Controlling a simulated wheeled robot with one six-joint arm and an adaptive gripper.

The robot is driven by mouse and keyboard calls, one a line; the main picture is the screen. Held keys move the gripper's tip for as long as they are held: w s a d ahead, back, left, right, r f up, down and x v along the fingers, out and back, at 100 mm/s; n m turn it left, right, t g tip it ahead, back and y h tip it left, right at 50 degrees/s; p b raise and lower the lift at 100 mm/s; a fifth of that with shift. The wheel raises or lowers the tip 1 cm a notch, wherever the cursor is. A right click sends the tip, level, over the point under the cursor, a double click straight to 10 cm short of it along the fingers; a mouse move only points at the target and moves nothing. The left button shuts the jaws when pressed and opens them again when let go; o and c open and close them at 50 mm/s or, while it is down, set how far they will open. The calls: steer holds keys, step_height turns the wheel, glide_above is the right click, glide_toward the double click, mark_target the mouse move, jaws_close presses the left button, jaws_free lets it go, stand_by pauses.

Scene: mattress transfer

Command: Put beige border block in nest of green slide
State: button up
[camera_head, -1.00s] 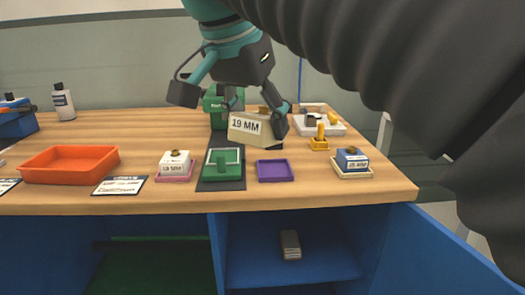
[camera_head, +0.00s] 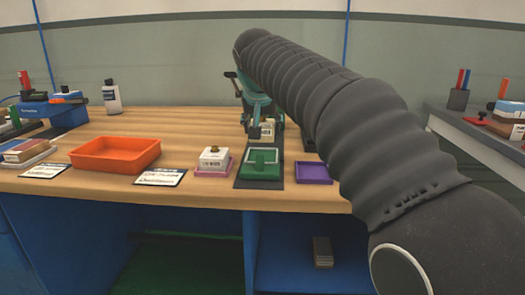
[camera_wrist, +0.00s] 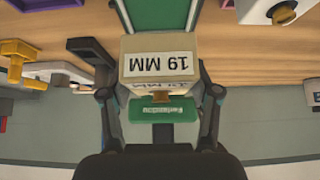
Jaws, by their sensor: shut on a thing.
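The beige block (camera_wrist: 160,46), labelled 19 MM, is held between the two fingers of my gripper (camera_wrist: 160,94) in the wrist view. In the head view the beige block (camera_head: 267,131) shows only partly, behind a finger of my gripper (camera_head: 262,128). In the wrist view the green slide (camera_wrist: 162,14) shows beyond the block at the top. A green labelled part (camera_wrist: 178,109) shows behind the block. I cannot tell the block's height.
An orange bin (camera_head: 115,153) and a card (camera_head: 160,177) are farther left. My arm hides the table's right side.

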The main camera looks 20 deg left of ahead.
steer(key=shift+f+b, duration=0.45)
steer(key=shift+f, duration=2)
steer(key=shift+f, duration=0.15)
steer(key=o, duration=1.3)
